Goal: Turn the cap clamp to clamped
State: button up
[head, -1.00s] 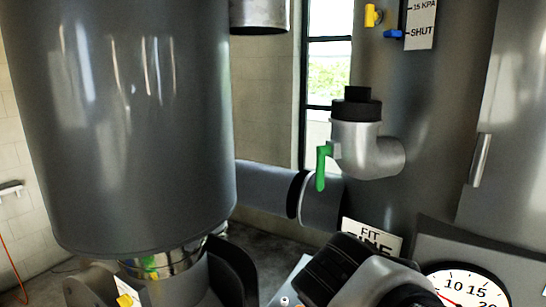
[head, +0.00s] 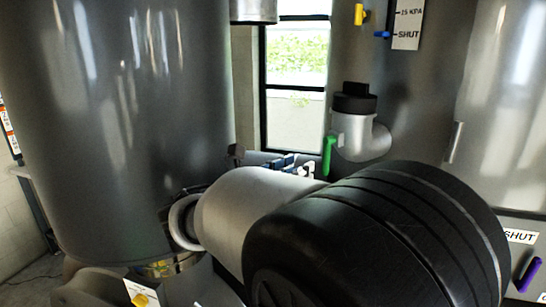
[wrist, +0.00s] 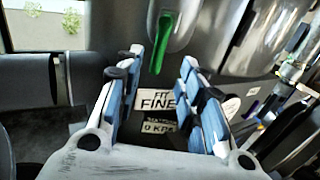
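A green lever (head: 328,155) hangs down at the left side of a grey elbow pipe (head: 362,138) with a black cap (head: 354,98). I take this lever to be the cap clamp. In the wrist view the green lever (wrist: 163,42) shows beyond my fingers, pointing down and slightly left. My gripper (wrist: 160,88) is open and empty, with its blue-padded fingers apart on either side below the lever. In the head view my gripper (head: 290,163) is partly hidden by my arm, left of and below the lever, apparently without touching it.
A large grey cylinder (head: 125,120) fills the left. A yellow handle (head: 359,14) and a blue handle (head: 382,35) sit above the elbow. A purple handle (head: 529,274) is at lower right.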

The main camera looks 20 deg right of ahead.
aim_at(324, 157)
jog(key=x, duration=1.1)
jog(key=shift+a, duration=0.1)
jog(key=shift+c, duration=0.5)
grip_shut()
